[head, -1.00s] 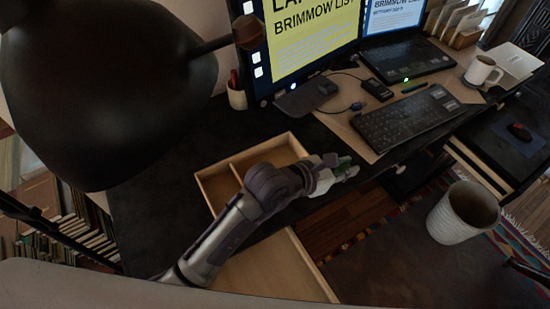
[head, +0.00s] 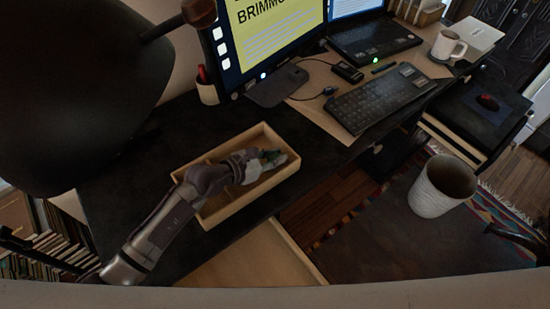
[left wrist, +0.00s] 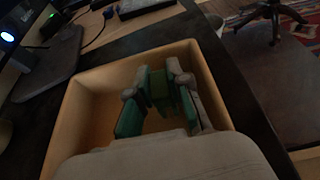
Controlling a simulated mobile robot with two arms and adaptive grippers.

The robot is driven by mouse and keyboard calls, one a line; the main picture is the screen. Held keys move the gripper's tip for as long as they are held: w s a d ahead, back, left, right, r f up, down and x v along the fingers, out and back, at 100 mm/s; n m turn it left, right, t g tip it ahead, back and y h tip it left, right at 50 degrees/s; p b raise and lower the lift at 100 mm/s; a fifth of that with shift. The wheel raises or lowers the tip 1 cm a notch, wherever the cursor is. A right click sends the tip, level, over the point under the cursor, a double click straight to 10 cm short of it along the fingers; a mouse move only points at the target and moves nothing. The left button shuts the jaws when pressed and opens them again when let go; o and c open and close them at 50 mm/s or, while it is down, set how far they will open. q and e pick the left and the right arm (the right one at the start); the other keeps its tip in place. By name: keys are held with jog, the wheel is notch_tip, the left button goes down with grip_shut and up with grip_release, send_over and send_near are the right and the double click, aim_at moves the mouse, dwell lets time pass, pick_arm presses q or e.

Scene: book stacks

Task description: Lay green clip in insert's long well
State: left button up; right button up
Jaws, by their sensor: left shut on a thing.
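The insert (head: 245,204) is a shallow pale wooden tray with a divider, lying on the dark desk. My left gripper (head: 272,161) is over its right-hand compartment, shut on the green clip (head: 268,155). In the left wrist view the green clip (left wrist: 160,90) sits between the fingers, inside the outline of the insert's walls (left wrist: 82,105). The gripper hides part of the compartment floor. I cannot tell whether the clip touches the floor. My right gripper is not in view.
A pale wooden drawer (head: 255,257) stands open below the desk's front edge. A keyboard (head: 380,97), a dark pad (head: 277,88) and a pen cup (head: 207,92) are behind and to the right. A dark lamp shade (head: 75,90) looms at left. Bare desk surrounds the insert.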

pick_arm(q)
jog(key=shift+f, duration=0.4)
jog(key=shift+f, duration=0.15)
jog(key=o, duration=0.5)
jog(key=shift+r, duration=0.25)
jog(key=v, duration=1.2)
jog(key=shift+f, duration=0.15)
